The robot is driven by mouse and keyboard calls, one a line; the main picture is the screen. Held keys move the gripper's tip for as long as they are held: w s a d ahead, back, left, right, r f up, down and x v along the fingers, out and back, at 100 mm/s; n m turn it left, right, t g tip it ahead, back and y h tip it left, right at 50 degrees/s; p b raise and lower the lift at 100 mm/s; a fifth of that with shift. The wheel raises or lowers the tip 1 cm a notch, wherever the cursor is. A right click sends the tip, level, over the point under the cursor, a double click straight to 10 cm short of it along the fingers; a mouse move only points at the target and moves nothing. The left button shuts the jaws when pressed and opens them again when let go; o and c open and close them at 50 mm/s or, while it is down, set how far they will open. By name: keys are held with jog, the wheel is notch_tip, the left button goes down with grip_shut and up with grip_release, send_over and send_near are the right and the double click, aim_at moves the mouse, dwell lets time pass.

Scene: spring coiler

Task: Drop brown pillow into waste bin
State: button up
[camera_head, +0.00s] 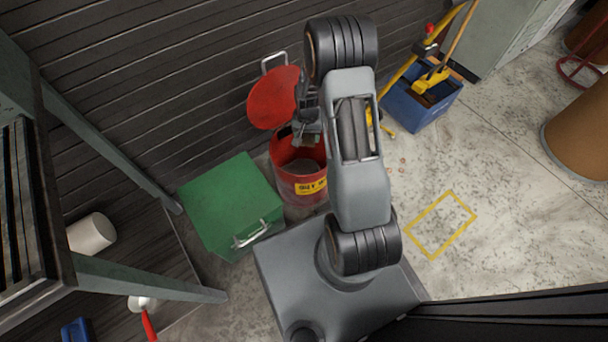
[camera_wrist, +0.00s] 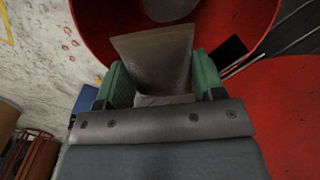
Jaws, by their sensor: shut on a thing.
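The brown pillow (camera_wrist: 155,58) is a flat, dull brown piece in the wrist view. My gripper (camera_wrist: 160,80) is shut on it between its green finger pads. The waste bin (camera_head: 304,190) is a red round bin with a yellow label in the head view. Its red lid (camera_head: 272,98) stands open at the back. My gripper (camera_head: 307,130) hangs over the bin's mouth in the head view, where I cannot make out the pillow. The bin (camera_wrist: 96,22) surrounds the pillow's far end in the wrist view, with something greyish-brown inside.
A green box (camera_head: 232,200) with a handle stands left of the bin. A blue mop bucket (camera_head: 420,102) stands at the right. A metal rack (camera_head: 130,278) is at the left, and a slatted wall is behind. Open floor lies to the right.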

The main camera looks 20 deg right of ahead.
jog(key=shift+f, duration=0.4)
jog(key=o, duration=1)
jog(key=shift+r, duration=0.1)
notch_tip(320, 180, up, 14)
jog(key=p, duration=0.5)
